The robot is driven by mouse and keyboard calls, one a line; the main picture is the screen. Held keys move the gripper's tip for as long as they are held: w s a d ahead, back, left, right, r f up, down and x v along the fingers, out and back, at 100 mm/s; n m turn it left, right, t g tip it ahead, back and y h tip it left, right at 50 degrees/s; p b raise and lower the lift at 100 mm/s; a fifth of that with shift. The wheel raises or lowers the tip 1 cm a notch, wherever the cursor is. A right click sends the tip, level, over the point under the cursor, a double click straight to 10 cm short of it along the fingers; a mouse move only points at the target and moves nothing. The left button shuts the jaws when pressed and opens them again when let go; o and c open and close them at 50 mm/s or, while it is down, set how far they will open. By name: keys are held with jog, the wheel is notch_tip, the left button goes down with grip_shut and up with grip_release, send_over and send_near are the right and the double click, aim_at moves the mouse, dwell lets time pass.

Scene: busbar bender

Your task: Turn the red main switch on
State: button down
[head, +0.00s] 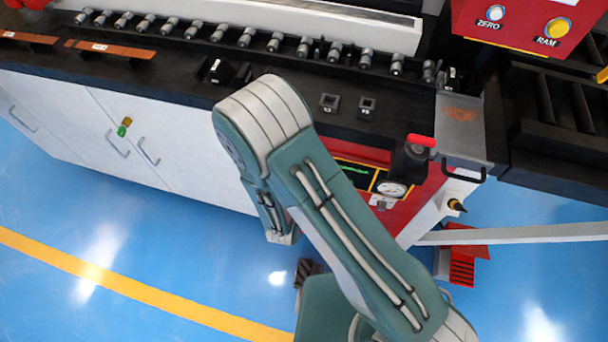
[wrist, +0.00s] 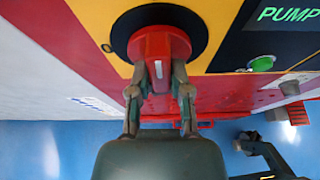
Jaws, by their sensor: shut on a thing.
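The red main switch (wrist: 160,42) is a red handle on a black round disc (wrist: 122,35), set on a yellow plate (wrist: 207,22), in the wrist view. My gripper (wrist: 160,72) is in front of it, with one finger on each side of the red handle, shut on it. The handle's narrow part points down in the picture between the fingers. In the head view my arm covers the switch and the gripper.
Right of the switch are a green button (wrist: 262,63) and a dark display reading PUMP (wrist: 288,14). The blue floor (head: 190,270) is mostly clear.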

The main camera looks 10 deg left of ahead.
jog(key=shift+f, duration=0.1)
dwell(0.3)
jog(key=c, duration=0.6)
grip_release()
jog(key=shift+o, duration=0.2)
jog(key=v, duration=1.2)
